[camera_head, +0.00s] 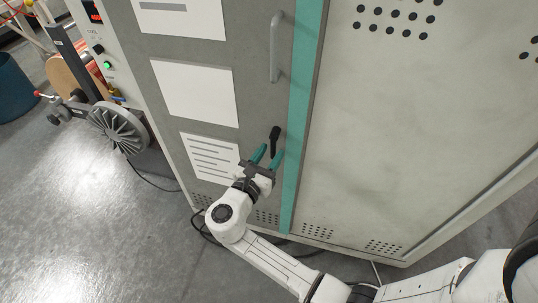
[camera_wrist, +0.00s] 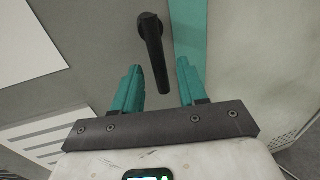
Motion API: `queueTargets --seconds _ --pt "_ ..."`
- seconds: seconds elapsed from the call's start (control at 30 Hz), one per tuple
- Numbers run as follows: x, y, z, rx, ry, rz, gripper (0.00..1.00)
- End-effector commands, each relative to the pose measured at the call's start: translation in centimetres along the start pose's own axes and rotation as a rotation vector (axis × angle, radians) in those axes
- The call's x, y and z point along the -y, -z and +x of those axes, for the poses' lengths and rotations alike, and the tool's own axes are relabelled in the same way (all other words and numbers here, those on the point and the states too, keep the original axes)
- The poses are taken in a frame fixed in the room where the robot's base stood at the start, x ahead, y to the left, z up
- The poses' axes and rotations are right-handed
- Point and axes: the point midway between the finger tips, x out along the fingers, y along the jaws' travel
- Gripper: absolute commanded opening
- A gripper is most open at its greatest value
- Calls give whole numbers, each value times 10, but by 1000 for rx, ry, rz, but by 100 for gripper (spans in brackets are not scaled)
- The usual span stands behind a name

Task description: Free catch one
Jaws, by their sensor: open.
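A black lever catch (camera_head: 274,139) sits on the grey door (camera_head: 262,90) of a tall cabinet, beside a teal vertical strip. In the wrist view the catch (camera_wrist: 153,48) has a round pivot at its top, and its lever hangs down, slightly slanted to the right. My gripper (camera_head: 269,153) is open, with two teal fingers pointing at the door just below the pivot. In the wrist view my gripper (camera_wrist: 160,72) has one finger on each side of the lever's lower end, with visible gaps. I cannot tell how deep the lever sits between them.
A grey bar handle (camera_head: 276,48) stands out higher on the door. White sheets (camera_head: 196,92) are on the door's left part. A spoked wheel (camera_head: 118,128) and a control panel with a green light (camera_head: 107,65) are at the left. Dark cables lie on the floor by the cabinet's base.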

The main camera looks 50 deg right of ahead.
Motion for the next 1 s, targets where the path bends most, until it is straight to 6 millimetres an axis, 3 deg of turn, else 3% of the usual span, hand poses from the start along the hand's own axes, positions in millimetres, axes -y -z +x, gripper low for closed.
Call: queueTargets --seconds 0.1,0.53,1.0 --pt "0 0 0 0 0 0 41" --pt "0 0 0 0 0 0 0" --pt "0 0 0 0 0 1 0"
